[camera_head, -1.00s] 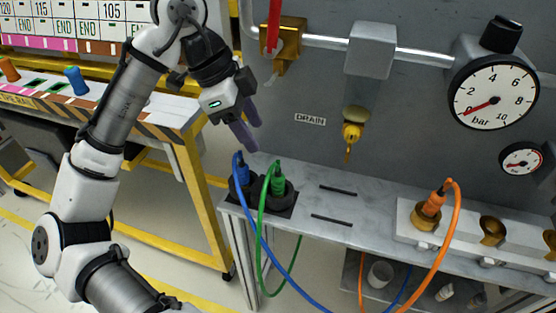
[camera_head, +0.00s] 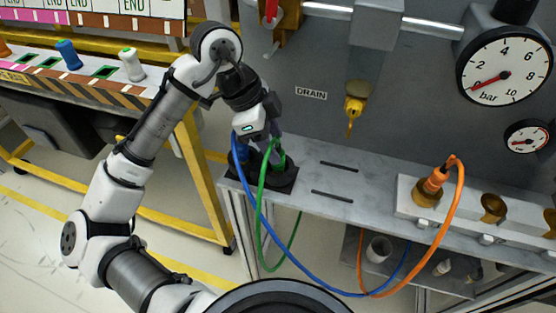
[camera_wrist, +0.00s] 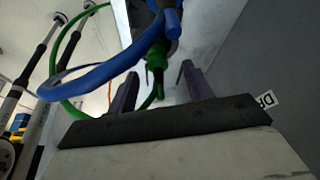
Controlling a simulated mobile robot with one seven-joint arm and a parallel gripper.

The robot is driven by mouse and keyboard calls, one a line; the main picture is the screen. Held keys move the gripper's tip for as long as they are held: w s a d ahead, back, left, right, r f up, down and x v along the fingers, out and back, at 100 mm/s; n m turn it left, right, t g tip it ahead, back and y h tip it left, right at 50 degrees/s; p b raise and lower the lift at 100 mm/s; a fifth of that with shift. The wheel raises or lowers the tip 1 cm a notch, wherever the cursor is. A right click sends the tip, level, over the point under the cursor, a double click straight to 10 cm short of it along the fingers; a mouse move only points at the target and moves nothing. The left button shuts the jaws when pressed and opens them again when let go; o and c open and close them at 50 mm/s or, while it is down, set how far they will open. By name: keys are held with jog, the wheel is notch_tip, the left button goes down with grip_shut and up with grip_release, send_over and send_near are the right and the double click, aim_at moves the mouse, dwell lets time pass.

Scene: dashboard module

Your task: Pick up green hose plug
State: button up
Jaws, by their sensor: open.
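The green hose plug (camera_head: 278,159) stands in a black holder (camera_head: 283,182) at the left end of the grey shelf, with its green hose looping down in front. The blue plug (camera_head: 240,152) stands just left of it. My gripper (camera_head: 270,142) is open and points down at the green plug from above, its fingers partly hidden. In the wrist view, the green plug (camera_wrist: 157,58) shows near the gap between the fingertips of my gripper (camera_wrist: 158,72). I cannot tell whether the fingers touch it. The blue hose (camera_wrist: 95,78) crosses close to the left finger.
An orange plug (camera_head: 432,184) sits in a white socket block on the right of the shelf (camera_head: 350,207). The yellow drain fitting (camera_head: 354,103) and pressure gauge (camera_head: 504,68) are on the wall behind. Shelf space between holder and block is clear.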

aim_at(275, 146)
jog(key=x, duration=0.3)
jog(key=shift+s+f, duration=0.1)
jog(key=shift+c, duration=0.3)
grip_shut()
